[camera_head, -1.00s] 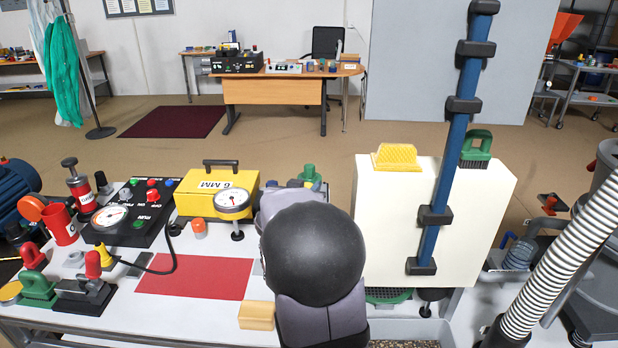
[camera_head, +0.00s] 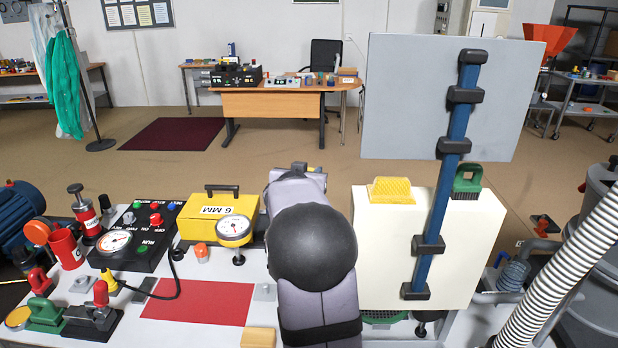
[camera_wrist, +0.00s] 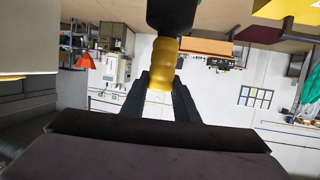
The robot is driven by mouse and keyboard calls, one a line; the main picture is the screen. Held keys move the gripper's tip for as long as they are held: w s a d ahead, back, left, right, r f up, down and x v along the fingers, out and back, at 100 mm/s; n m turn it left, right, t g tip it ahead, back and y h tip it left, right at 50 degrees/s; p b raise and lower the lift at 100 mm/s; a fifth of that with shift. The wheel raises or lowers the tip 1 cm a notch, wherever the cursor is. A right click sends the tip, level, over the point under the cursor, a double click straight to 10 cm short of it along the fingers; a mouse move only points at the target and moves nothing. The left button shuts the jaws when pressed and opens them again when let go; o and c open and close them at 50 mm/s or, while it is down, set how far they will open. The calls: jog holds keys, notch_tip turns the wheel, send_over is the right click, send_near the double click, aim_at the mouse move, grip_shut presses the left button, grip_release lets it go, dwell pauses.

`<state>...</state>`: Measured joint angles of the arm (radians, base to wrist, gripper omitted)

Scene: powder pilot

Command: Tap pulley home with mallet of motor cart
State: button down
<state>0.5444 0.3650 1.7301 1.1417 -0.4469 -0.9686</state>
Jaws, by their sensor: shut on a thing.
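In the wrist view my gripper (camera_wrist: 161,88) is shut on the yellow grip of a tool that looks like the mallet (camera_wrist: 165,62). Its dark end (camera_wrist: 172,14) runs out of the top of the picture, so its full shape is not seen. In the head view my arm hides the gripper and the tool. A blue ribbed motor (camera_head: 18,212) is at the left edge, partly cut off. I cannot make out the pulley in either view.
The white bench top (camera_head: 190,332) carries a black control panel (camera_head: 150,245), a yellow box (camera_head: 215,215), a dial gauge (camera_head: 234,232) and a red mat (camera_head: 200,302). A cream cabinet (camera_head: 390,250), blue post (camera_head: 440,205) and grey board (camera_head: 410,90) stand at right.

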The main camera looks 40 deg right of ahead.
jog(key=w+d+r+p, duration=0.8)
jog(key=w+p, duration=0.1)
jog(key=p, duration=0.9)
jog(key=shift+r, duration=0.35)
jog(key=shift+w, duration=0.1)
jog(key=shift+f, duration=0.15)
notch_tip(320, 180, down, 9)
jog(key=b, duration=0.8)
notch_tip(320, 180, up, 5)
jog(key=p, duration=0.6)
jog(key=shift+a+r, duration=0.1)
jog(key=shift+r, duration=0.1)
jog(key=shift+f, duration=0.1)
